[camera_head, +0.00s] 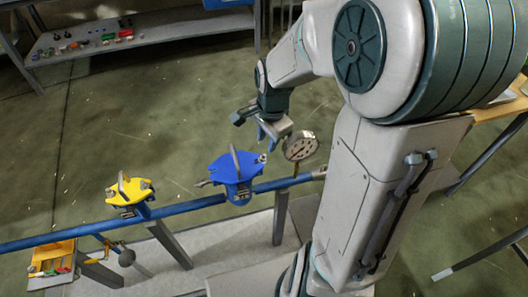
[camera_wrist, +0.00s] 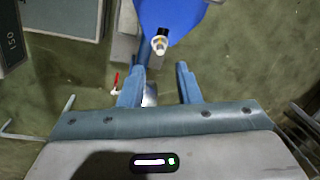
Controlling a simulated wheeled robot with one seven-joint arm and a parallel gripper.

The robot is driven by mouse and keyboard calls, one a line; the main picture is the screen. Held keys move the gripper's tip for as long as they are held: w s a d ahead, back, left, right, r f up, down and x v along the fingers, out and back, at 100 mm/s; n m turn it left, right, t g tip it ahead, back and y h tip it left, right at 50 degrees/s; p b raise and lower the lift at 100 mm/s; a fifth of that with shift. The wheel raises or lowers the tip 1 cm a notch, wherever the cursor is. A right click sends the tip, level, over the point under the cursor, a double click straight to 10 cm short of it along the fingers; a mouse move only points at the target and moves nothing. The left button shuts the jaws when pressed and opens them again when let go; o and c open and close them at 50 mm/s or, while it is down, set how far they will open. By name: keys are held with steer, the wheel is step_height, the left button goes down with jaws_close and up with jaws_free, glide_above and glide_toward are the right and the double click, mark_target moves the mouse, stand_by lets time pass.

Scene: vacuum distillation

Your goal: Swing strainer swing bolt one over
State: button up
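A blue lidded vessel (camera_head: 236,172), which looks like the strainer, sits on the blue pipe with an upright grey handle on its lid. A swing bolt (camera_head: 261,158) with a pale nut shows at its right edge. In the wrist view this bolt (camera_wrist: 160,43) stands just beyond my fingertips, against the blue lid (camera_wrist: 185,15). Another bolt (camera_head: 204,183) sticks out at the lid's left edge. I cannot tell which is numbered one. My gripper (camera_head: 270,132) is above and behind the right-hand bolt. In the wrist view its fingers (camera_wrist: 157,78) are apart with nothing gripped.
A round dial gauge (camera_head: 300,146) stands close to the right of my gripper. A smaller yellow lidded fitting (camera_head: 130,191) is farther left on the blue pipe (camera_head: 60,237). A small red-handled valve (camera_wrist: 115,83) is left of my fingers. A shelf (camera_head: 140,35) stands at the back.

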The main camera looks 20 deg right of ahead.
mark_target(264, 155)
steer(key=f, duration=0.4)
steer(key=f+b, duration=0.1)
steer(key=f, duration=0.1)
steer(key=shift+w+a+f, duration=0.25)
steer(key=shift+w+f, duration=0.05)
steer(key=shift+w, duration=0.05)
jaws_close()
